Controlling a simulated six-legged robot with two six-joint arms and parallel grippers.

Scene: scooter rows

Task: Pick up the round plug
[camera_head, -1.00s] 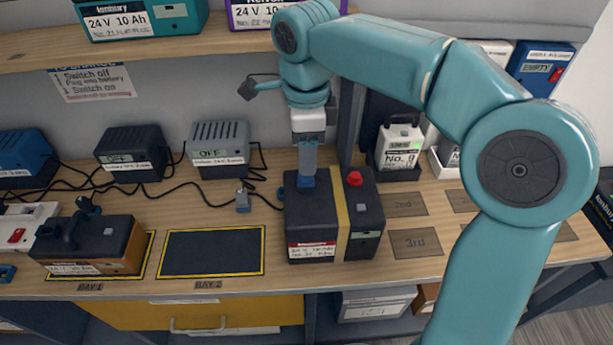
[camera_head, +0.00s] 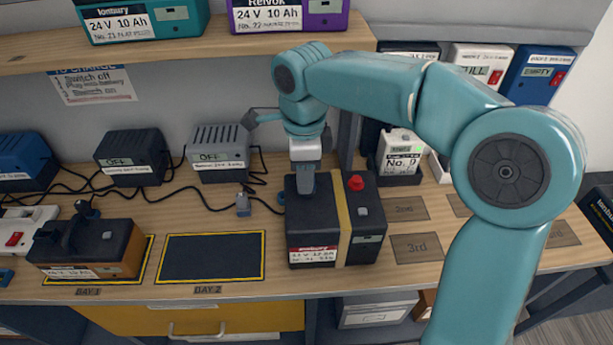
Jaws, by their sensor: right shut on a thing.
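My right gripper (camera_head: 307,185) points straight down onto the left end of the top of a black battery with a yellow band (camera_head: 342,230). It is shut on a small blue part there, mostly hidden by the fingers. I cannot tell if that part is a plug. A small dark blue plug (camera_head: 281,197) shows at the battery's left edge, partly hidden. A grey plug (camera_head: 243,205) stands on the bench to the left. Another blue plug (camera_head: 84,208) is behind the battery in bay 1 (camera_head: 95,250). My left gripper is out of view.
The empty bay 2 mat (camera_head: 212,257) lies left of the banded battery, with bare bench around it. Chargers (camera_head: 220,160) and loose cables line the wall. A shelf (camera_head: 180,50) with more batteries runs above.

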